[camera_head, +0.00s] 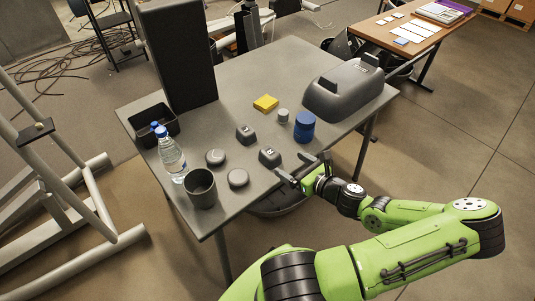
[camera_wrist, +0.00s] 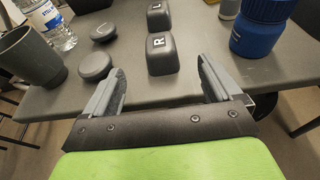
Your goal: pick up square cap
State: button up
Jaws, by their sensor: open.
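Two dark grey square caps stand on the grey table (camera_head: 220,100). The nearer cap (camera_head: 270,156) shows a letter R on its face in the wrist view (camera_wrist: 160,54). The farther cap (camera_head: 245,134) shows a letter L in the wrist view (camera_wrist: 158,15). My gripper (camera_head: 302,168) is at the table's front edge, just right of and nearer than the R cap. In the wrist view my gripper (camera_wrist: 159,80) has its fingers spread wide and empty, with the R cap ahead between their lines, apart from them.
Two round caps (camera_head: 238,178) (camera_head: 215,157), a grey cup (camera_head: 201,188) and a water bottle (camera_head: 171,155) stand left. A blue jar (camera_head: 304,127) and small grey cylinder (camera_head: 283,116) stand right. Behind are a yellow block (camera_head: 265,103) and large grey housing (camera_head: 345,91).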

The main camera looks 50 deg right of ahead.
aim_at(270, 153)
jog(key=b+x, duration=0.4)
jog(key=x, duration=0.9)
jog(key=shift+w+a+f, duration=0.1)
jog(key=c, duration=1.1)
